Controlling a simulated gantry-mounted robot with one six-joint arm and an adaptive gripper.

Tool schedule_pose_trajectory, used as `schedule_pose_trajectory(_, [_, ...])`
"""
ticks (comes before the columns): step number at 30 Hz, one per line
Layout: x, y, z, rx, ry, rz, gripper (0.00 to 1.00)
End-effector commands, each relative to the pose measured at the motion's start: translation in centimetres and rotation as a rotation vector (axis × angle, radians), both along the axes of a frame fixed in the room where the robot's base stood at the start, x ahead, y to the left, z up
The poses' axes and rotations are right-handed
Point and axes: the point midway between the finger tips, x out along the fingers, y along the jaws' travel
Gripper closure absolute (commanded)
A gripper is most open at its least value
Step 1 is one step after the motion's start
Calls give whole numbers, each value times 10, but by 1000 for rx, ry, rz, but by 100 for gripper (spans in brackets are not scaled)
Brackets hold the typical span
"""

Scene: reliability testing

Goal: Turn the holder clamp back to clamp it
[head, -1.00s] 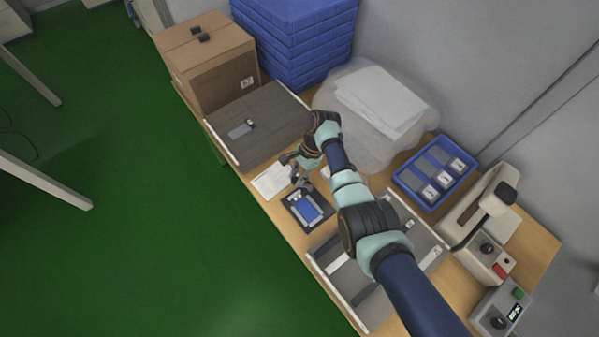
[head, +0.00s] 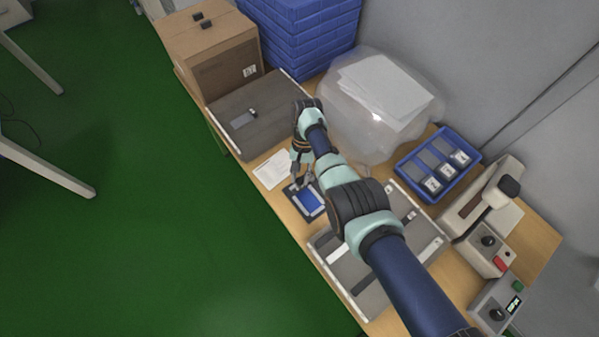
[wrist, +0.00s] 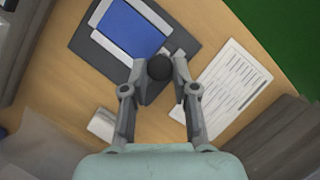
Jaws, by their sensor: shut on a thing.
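The holder is a dark plate (head: 291,190) on the wooden bench, with a blue part (head: 311,201) framed by light rails. In the wrist view the blue part (wrist: 130,27) and the dark plate (wrist: 92,58) are at the upper left. The clamp's round dark knob (wrist: 159,68) is at the plate's near edge. My gripper (wrist: 160,72) is shut on this knob, one finger on each side. In the head view my gripper (head: 302,178) is at the holder's upper edge. The clamp under the knob is mostly hidden there.
A printed sheet (head: 271,170) lies beside the holder. Grey foam trays (head: 240,137) lie on both sides along the bench. A blue bin (head: 408,172), a press-like device (head: 478,205) and a clear bag (head: 350,120) stand to the right.

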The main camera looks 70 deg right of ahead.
Motion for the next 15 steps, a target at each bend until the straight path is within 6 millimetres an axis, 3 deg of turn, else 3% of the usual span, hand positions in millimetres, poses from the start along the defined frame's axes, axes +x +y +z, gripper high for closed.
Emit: schedule_pose_trajectory(15, [-3,2,-1,1,1,67,100])
